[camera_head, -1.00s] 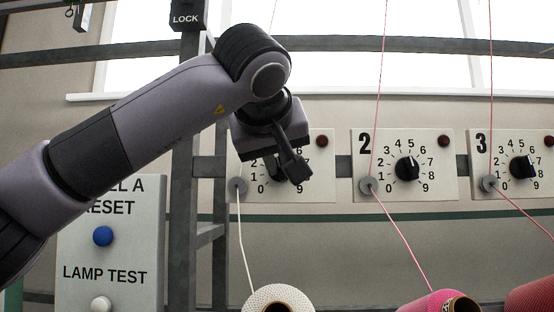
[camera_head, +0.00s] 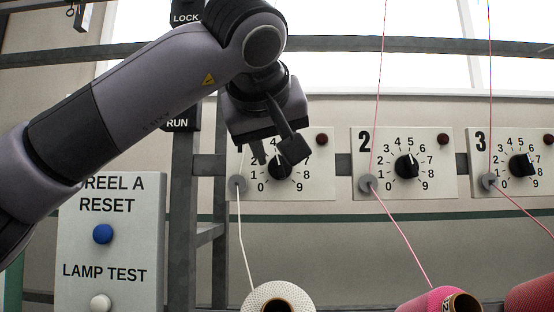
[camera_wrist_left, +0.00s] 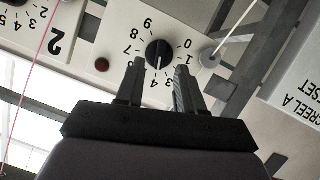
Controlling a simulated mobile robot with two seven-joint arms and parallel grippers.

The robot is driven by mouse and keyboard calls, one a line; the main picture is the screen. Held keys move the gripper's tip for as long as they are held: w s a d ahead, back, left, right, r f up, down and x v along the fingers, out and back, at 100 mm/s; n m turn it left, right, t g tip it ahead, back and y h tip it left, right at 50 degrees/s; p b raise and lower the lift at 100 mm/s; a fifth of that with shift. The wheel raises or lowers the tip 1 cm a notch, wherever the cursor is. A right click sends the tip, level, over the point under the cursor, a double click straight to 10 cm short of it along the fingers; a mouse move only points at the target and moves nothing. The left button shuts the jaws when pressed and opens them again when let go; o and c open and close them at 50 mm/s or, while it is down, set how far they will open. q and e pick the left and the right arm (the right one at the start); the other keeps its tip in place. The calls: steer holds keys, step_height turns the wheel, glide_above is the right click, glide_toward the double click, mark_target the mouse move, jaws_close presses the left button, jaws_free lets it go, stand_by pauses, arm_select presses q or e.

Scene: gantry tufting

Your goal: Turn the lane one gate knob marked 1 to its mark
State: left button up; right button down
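The lane one gate knob (camera_head: 279,170) is a black dial on a white plate (camera_head: 318,185) with digits 0 to 9. My left gripper (camera_head: 277,154) is in front of the plate, over the knob's upper part. In the left wrist view its fingers (camera_wrist_left: 160,67) are spread and empty, just short of the knob. My right gripper is in neither view.
Dials 2 (camera_head: 406,168) and 3 (camera_head: 521,166) are to the right. A panel with a blue button (camera_head: 103,234) and a white button (camera_head: 100,303) stands at left. Threads run from the cones, including the white cone (camera_head: 262,292), through grey guides by the plates.

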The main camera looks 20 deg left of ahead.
arm_select(q)
steer(key=v, duration=0.4)
stand_by(0.5)
